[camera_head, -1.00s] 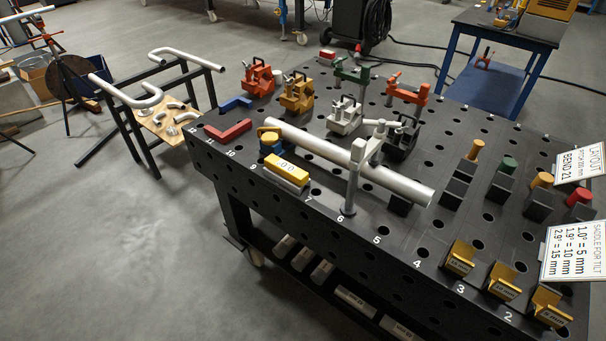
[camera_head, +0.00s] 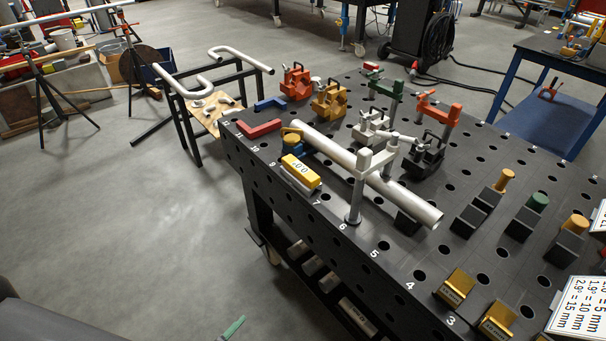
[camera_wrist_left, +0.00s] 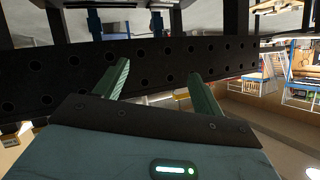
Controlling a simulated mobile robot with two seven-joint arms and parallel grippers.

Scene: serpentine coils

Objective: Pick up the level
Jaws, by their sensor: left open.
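The level (camera_head: 301,172) is a small yellow box with a white display on a pale base. It lies on the near left edge of the black welding table (camera_head: 400,262), beside the silver pipe. My left gripper shows in the head view only as a green fingertip (camera_head: 232,328) at the bottom edge, well below the level and off the table. In the left wrist view my left gripper (camera_wrist_left: 160,70) has its two green fingers spread with nothing between them, facing the table's perforated side (camera_wrist_left: 60,72). The level cannot be made out there. My right gripper is not in view.
A silver pipe (camera_head: 405,195) lies behind the level, with a grey post clamp (camera_head: 357,190) over it. A blue-and-yellow piece (camera_head: 291,139) and a red angle (camera_head: 259,128) stand beyond the level. Open floor (camera_head: 150,230) lies left of the table.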

